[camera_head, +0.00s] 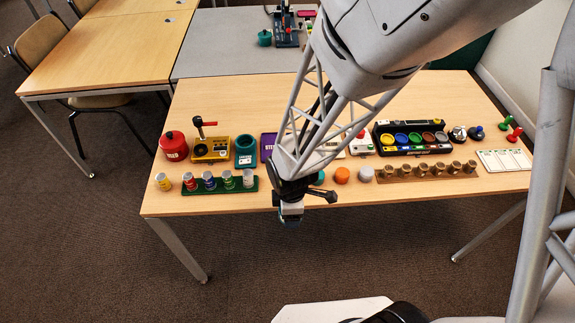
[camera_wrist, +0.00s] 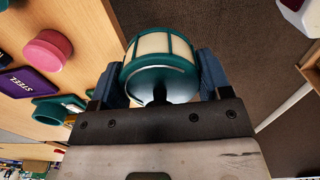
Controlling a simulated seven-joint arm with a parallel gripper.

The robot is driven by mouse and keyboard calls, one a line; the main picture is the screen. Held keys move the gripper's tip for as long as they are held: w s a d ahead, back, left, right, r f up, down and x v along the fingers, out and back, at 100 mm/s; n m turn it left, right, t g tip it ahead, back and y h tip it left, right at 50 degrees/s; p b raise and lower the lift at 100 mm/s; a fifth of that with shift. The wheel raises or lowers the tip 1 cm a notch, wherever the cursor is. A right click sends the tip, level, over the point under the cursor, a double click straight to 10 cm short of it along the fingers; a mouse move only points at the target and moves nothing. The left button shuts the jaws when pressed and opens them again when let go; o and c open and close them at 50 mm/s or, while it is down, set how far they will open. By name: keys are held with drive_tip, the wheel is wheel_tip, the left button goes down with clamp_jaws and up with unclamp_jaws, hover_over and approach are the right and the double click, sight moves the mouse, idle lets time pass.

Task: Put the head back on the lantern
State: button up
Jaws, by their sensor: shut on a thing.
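My gripper (camera_head: 290,208) is shut on the lantern head (camera_wrist: 150,47), a round piece with cream panels in a teal frame. In the wrist view my gripper (camera_wrist: 160,76) has one blue-grey finger on each side of it. Carpet shows behind it there, so it appears out past the table's front edge. In the head view the head is mostly hidden by my gripper. A teal open-topped holder (camera_head: 246,150), which may be the lantern's body, stands on the table to the left; I cannot tell for sure. A teal piece (camera_wrist: 58,108) shows in the wrist view beside the purple STEEL plate.
The table (camera_head: 200,204) holds a red pot (camera_head: 173,145), a yellow device (camera_head: 210,149), a green rack (camera_head: 206,189) of small cans, an orange puck (camera_head: 341,175) and a black tray (camera_head: 412,138) with coloured cups. Its front strip is mostly bare.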

idle(0.3)
drive_tip(key=w+a+r+n, duration=0.2)
drive_tip(key=w+a+n, duration=0.1)
drive_tip(key=w, duration=0.7)
drive_tip(key=w+a+r+n, duration=0.2)
drive_tip(key=w+a, duration=0.4)
drive_tip(key=w, duration=0.3)
drive_tip(key=w+a+r+n, duration=0.2)
drive_tip(key=w+a+n, duration=0.2)
drive_tip(key=w, duration=0.6)
drive_tip(key=shift+w+a+r, duration=0.25)
drive_tip(key=shift+w, duration=0.05)
drive_tip(key=shift+f, duration=0.2)
drive_tip(key=shift+f, duration=3)
drive_tip(key=shift+f, duration=0.2)
drive_tip(key=o, duration=1)
drive_tip(key=shift+r, duration=0.15)
wheel_tip(320, 180, up, 7)
drive_tip(key=shift+f, duration=0.2)
